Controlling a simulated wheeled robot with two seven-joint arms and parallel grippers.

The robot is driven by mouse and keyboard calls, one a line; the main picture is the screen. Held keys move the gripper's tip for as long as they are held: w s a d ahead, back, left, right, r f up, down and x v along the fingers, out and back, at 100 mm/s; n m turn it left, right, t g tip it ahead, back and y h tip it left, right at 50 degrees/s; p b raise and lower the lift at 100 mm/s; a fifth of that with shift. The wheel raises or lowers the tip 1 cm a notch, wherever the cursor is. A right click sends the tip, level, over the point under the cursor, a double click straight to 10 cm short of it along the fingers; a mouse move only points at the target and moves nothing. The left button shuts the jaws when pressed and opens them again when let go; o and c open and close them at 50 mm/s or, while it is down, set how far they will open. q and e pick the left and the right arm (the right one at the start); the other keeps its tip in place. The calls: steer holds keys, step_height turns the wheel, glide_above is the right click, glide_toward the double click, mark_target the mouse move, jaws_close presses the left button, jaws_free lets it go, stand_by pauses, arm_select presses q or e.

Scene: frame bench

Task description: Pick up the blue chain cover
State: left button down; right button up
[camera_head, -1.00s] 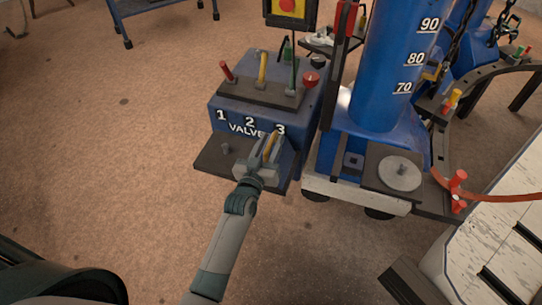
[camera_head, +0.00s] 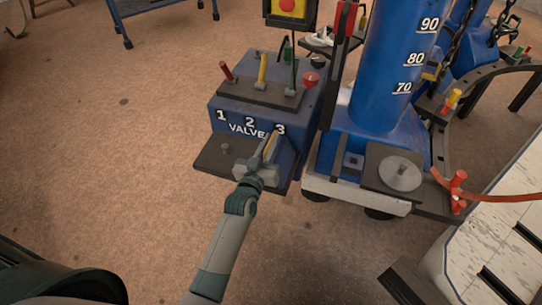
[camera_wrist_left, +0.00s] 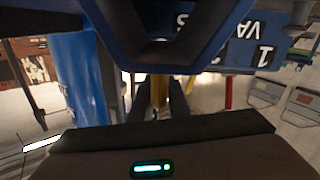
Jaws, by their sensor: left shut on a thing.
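My left gripper (camera_head: 267,153) is at the front of the blue valve box, above the dark shelf, near the number 3. Its fingers are close together, with a yellow strip beside them. In the left wrist view a blue piece with a dark hollow, apparently the blue chain cover (camera_wrist_left: 112,22), is close in front of my left gripper (camera_wrist_left: 158,98). The dark fingers show on both sides of a narrow yellow part. In the head view the cover is hard to separate from the blue box behind it. My right gripper is not in view.
The valve box (camera_head: 228,116) carries red, yellow and green levers. The dark shelf (camera_head: 215,150) juts out below it. A blue column (camera_head: 372,80) and a plate with a grey disc (camera_head: 400,173) stand to the right.

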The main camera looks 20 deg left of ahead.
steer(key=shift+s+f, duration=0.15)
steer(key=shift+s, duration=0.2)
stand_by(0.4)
